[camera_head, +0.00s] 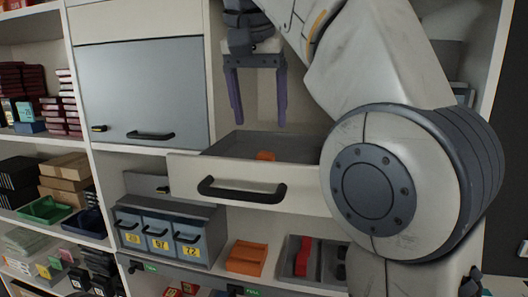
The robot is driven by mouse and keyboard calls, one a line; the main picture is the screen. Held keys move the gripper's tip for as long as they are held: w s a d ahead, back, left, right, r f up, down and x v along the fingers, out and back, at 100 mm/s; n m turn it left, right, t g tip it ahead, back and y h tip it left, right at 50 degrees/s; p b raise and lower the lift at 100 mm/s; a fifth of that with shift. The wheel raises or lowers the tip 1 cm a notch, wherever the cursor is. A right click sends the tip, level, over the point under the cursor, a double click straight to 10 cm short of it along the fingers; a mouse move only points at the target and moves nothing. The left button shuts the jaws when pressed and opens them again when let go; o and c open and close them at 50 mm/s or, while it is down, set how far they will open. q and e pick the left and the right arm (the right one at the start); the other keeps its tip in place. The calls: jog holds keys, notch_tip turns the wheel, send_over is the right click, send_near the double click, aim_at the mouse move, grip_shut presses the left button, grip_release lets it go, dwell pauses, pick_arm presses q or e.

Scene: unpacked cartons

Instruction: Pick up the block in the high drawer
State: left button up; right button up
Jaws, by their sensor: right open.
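The high drawer (179,167) is pulled out, with a black handle (242,190) on its pale front. A small orange block (266,156) lies inside it, partly hidden by the drawer front. My right gripper (259,122) points down above the drawer, its purple fingers apart with nothing between them. The block is below the fingers, slightly right of their middle. The right arm covers the drawer's right end. My left gripper is not in view.
A closed grey cabinet door (140,90) is left of the gripper. Below the drawer are grey bins (158,240) with yellow number labels, an orange tray (247,258) and a grey tray with a red item (303,257). Shelves on the left hold boxes (64,174).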

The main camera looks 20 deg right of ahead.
aim_at(265, 154)
jog(key=b+x, duration=0.1)
jog(key=x, duration=0.3)
jog(key=shift+d+f, duration=0.25)
jog(key=shift+f, duration=0.1)
jog(key=shift+x, duration=2.7)
jog(key=shift+w, duration=0.1)
grip_shut()
